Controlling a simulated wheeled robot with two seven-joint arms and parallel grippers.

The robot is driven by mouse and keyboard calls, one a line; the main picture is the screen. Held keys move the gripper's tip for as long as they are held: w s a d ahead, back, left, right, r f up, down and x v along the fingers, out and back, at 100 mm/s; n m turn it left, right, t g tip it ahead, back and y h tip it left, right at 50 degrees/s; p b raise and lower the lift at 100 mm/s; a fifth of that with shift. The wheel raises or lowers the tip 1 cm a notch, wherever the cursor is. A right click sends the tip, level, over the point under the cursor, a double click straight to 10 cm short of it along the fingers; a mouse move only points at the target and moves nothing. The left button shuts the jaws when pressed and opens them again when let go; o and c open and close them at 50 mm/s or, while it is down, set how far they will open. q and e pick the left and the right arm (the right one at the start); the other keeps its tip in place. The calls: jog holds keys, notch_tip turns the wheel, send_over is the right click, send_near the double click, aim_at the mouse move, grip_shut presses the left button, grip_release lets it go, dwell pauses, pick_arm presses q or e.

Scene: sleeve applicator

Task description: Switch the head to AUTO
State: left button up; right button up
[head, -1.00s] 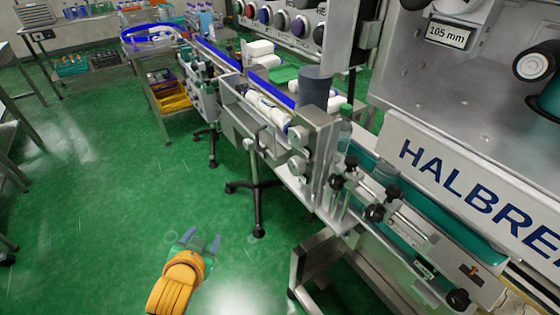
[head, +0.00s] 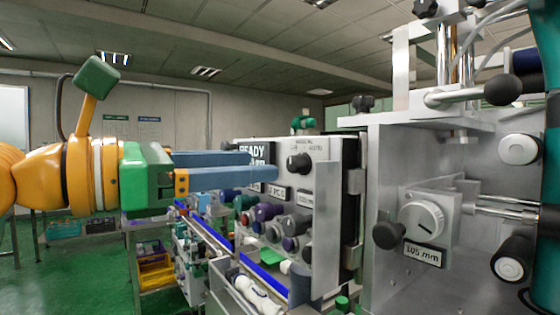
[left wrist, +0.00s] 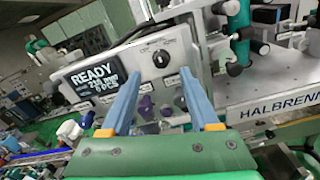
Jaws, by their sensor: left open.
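The grey control box (head: 338,165) carries a black selector knob (head: 298,162) on its face. Small lettering sits above the knob, too small to read surely, so I cannot tell its setting. A dark READY display (head: 257,153) is left of the knob, partly hidden by my gripper. My left gripper (head: 264,167) reaches in from the left, open and empty, its blue-grey fingertips just left of the knob and seemingly apart from it. In the left wrist view the knob (left wrist: 161,59) shows between and beyond the fingertips (left wrist: 160,73). My right gripper is out of view.
Several coloured knobs (head: 268,212) sit lower on the same box. To the right stands the metal machine housing (head: 385,210) with a black-knobbed dial (head: 422,220) and a 105 mm label. A conveyor (head: 262,275) with bottles runs below the box.

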aim_at(291, 164)
pick_arm(q)
jog(key=p+x, duration=0.2)
jog(key=x, duration=0.3)
jog(key=shift+w+d, duration=0.2)
jog(key=shift+d, duration=0.1)
jog(key=shift+w+d, duration=0.15)
jog(key=shift+d, duration=0.15)
jog(key=shift+a, duration=0.2)
jog(key=shift+c, duration=0.7)
grip_shut()
jog(key=m, duration=0.4)
jog(key=shift+p, duration=0.3)
jog(key=m, duration=0.4)
jog(key=shift+m+p, duration=0.3)
jog(key=shift+m, duration=0.1)
